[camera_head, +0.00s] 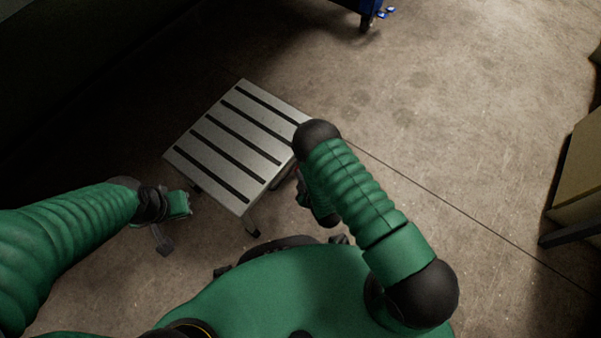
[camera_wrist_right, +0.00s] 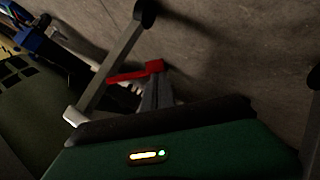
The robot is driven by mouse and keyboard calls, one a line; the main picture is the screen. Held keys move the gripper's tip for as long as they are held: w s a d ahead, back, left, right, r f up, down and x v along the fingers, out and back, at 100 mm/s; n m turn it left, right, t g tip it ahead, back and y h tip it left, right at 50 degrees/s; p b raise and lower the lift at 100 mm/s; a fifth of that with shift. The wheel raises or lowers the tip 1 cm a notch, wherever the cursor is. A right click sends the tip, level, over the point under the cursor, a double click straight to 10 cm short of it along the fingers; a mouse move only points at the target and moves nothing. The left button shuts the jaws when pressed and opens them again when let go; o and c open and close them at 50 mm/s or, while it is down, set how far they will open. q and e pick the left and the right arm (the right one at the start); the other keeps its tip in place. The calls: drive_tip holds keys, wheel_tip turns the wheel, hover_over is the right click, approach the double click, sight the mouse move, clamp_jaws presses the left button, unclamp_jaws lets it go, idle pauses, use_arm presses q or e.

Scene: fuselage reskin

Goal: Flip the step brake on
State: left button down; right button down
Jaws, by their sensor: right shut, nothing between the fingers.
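The step (camera_head: 222,128), a low stool with a silver top and black grip strips, stands on the floor in front of me. In the right wrist view a red lever (camera_wrist_right: 128,76), which looks like the brake, sits by a grey leg of the step (camera_wrist_right: 112,72). My right gripper (camera_wrist_right: 158,98) is shut and empty, with its grey fingers close to the red lever's end; I cannot tell if they touch. In the head view my right gripper (camera_head: 303,192) is partly hidden behind my forearm, beside the step. My left gripper (camera_head: 178,206) is left of the step, its fingers unclear.
A blue wheeled object (camera_head: 362,8) stands at the top of the head view. A tan box-like object (camera_head: 580,165) is at the right edge. Concrete floor (camera_head: 450,130) is clear between them. The left background is dark.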

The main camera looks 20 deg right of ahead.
use_arm(q)
drive_tip(key=shift+f+b, duration=0.3)
drive_tip(key=shift+f, duration=0.1)
use_arm(e)
drive_tip(key=shift+w+d+f+n+t+h, duration=0.15)
drive_tip(key=shift+f+n+t+h, duration=0.1)
drive_tip(key=shift+f, duration=0.35)
drive_tip(key=shift+w+d+f+n+t+h, duration=0.15)
drive_tip(key=shift+f+h, duration=0.1)
drive_tip(key=shift+f, duration=0.3)
use_arm(q)
drive_tip(key=shift+s, duration=0.1)
use_arm(e)
drive_tip(key=shift+d, duration=0.1)
